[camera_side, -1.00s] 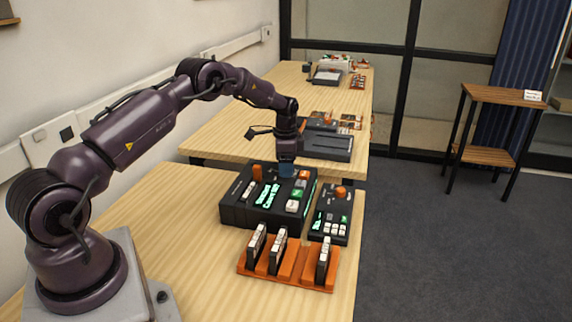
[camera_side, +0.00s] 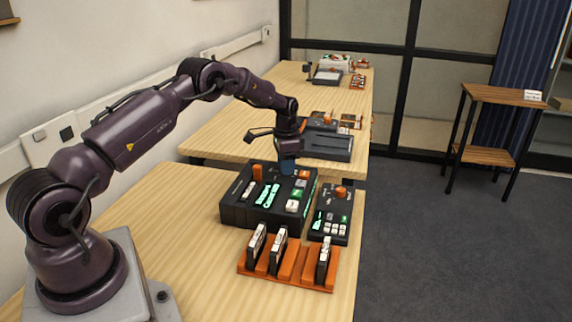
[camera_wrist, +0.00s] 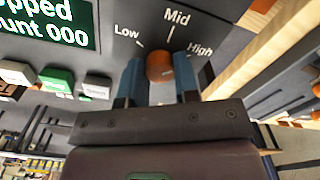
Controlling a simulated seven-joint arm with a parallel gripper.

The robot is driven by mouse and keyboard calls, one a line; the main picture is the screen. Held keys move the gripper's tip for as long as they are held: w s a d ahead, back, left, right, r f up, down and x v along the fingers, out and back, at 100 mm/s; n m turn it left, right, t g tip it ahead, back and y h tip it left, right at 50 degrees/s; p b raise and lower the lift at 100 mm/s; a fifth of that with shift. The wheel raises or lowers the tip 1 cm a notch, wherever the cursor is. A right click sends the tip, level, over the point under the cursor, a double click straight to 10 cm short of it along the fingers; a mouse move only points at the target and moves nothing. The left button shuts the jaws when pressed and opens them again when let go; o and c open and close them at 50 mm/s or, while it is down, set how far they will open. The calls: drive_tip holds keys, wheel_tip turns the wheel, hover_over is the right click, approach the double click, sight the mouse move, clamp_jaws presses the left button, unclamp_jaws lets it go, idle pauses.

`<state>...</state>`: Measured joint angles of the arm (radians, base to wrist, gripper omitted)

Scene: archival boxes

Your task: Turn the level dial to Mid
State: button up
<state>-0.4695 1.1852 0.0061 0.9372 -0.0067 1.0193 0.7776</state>
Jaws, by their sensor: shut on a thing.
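The level dial is an orange round knob (camera_wrist: 158,67) on the dark panel, with the printed labels Low, Mid and High around it in the wrist view. Mid has a white tick above the knob. My gripper (camera_wrist: 159,83) has its blue fingers on both sides of the knob and is shut on it. I cannot clearly see a pointer on the knob, so its exact setting is unclear. In the side view my gripper (camera_side: 287,168) is down at the back of the black control box (camera_side: 238,212) and hides the dial.
The box has a lit green display (camera_wrist: 55,22) and several buttons beside the dial. A smaller black panel (camera_side: 322,228) sits right, and an orange rack (camera_side: 288,272) with upright pieces stands in front.

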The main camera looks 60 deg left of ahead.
drive_tip(key=n, duration=0.4)
drive_tip(key=shift+n, duration=2.5)
drive_tip(key=o, duration=0.9)
drive_tip(key=shift+o, duration=0.2)
drive_tip(key=shift+r, duration=0.15)
wheel_tip(320, 180, up, 13)
